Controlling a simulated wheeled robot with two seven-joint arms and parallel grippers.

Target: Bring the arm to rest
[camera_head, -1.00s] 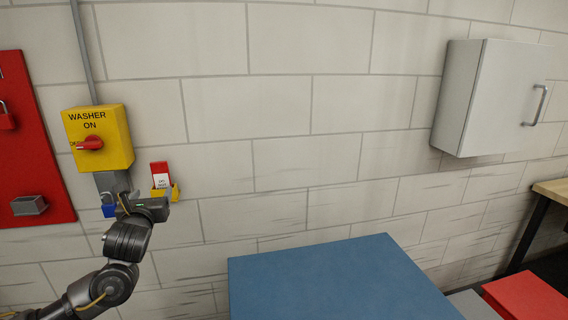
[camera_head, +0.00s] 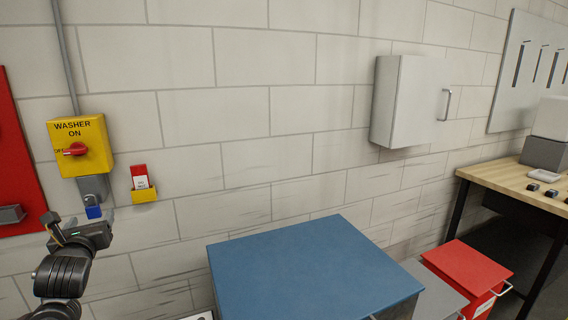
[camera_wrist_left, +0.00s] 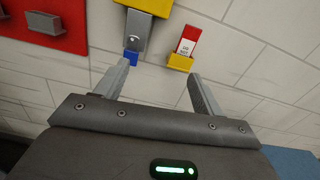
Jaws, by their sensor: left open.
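My left gripper (camera_head: 94,218) is in the lower left of the head view, in front of the wall below the yellow washer switch box. In the left wrist view its two fingers (camera_wrist_left: 157,90) are spread apart with nothing between them. The switch box (camera_head: 80,146) reads "WASHER ON" and has a red handle (camera_head: 75,149). A blue padlock (camera_head: 92,207) hangs below the box, just beyond the gripper; it also shows in the left wrist view (camera_wrist_left: 131,57). A red tag (camera_head: 140,176) stands in a yellow holder (camera_head: 144,194) on the wall. My right gripper is out of view.
A blue-topped cabinet (camera_head: 310,268) stands at the bottom centre. A red bin (camera_head: 467,270) is right of it. A wooden workbench (camera_head: 515,182) stands at the far right. A white wall cabinet (camera_head: 400,105) and a red board (camera_head: 15,165) are on the wall.

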